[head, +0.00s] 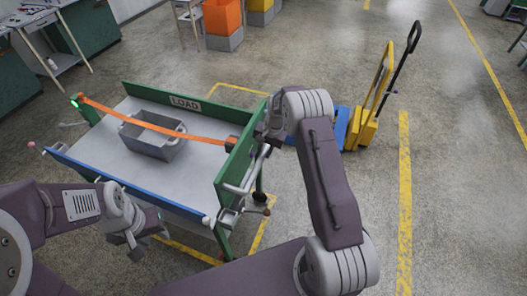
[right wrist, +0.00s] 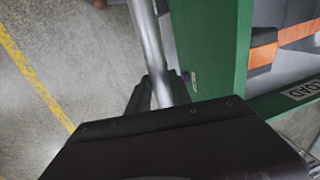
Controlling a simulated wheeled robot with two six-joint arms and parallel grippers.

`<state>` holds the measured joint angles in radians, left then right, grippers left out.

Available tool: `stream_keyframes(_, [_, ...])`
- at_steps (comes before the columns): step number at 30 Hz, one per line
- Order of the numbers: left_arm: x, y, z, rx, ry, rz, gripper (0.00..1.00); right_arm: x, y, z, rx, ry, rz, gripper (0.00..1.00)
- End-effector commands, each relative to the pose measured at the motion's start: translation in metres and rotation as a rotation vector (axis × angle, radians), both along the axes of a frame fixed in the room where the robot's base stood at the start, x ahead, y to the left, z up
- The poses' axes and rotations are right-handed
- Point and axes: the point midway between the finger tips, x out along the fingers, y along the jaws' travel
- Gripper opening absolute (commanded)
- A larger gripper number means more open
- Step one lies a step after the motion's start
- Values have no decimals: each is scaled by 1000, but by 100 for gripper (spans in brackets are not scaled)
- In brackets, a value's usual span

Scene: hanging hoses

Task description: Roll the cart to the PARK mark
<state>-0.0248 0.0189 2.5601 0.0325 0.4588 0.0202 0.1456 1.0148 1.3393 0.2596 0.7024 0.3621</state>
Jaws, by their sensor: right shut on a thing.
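The cart (head: 100,160) has a grey deck, green end panels, a blue front edge and a LOAD label (head: 186,103). A grey bin (head: 152,148) stands on the deck under an orange strap (head: 195,133). My right gripper (head: 263,148) is at the cart's right end. In the right wrist view its dark fingers (right wrist: 158,92) are shut around the silver handle bar (right wrist: 148,45), beside the green panel (right wrist: 212,50). My left gripper (head: 132,242) hangs empty in front of the cart's blue edge; its finger gap is unclear. No PARK lettering is readable.
Yellow floor lines (head: 258,240) show around the cart, and a yellow stripe (head: 404,200) runs to its right. A yellow and blue pallet truck (head: 366,128) stands behind right. Green benches (head: 90,35) and an orange bin (head: 221,17) are at the back. Floor at right is clear.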

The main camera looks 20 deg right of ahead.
Motion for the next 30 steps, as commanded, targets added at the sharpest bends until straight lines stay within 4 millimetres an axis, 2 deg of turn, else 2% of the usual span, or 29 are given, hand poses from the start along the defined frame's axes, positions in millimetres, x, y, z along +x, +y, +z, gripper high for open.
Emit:
stream_keyframes(6, [0,0,0,0,0,0,36,4,-2,3,-3,-15,-3,0])
stream_keyframes(7, [0,0,0,0,0,0,36,4,-2,3,-3,-15,-3,28])
stream_keyframes(9, [0,0,0,0,0,0,36,4,-2,3,-4,-14,-3,47])
stream_keyframes(20, [0,0,-2,0,0,0,36,2,-2,5,-1,-7,-1,47])
stream_keyframes(30, [0,0,-17,0,0,0,36,-6,-13,72,-2,-10,-3,47])
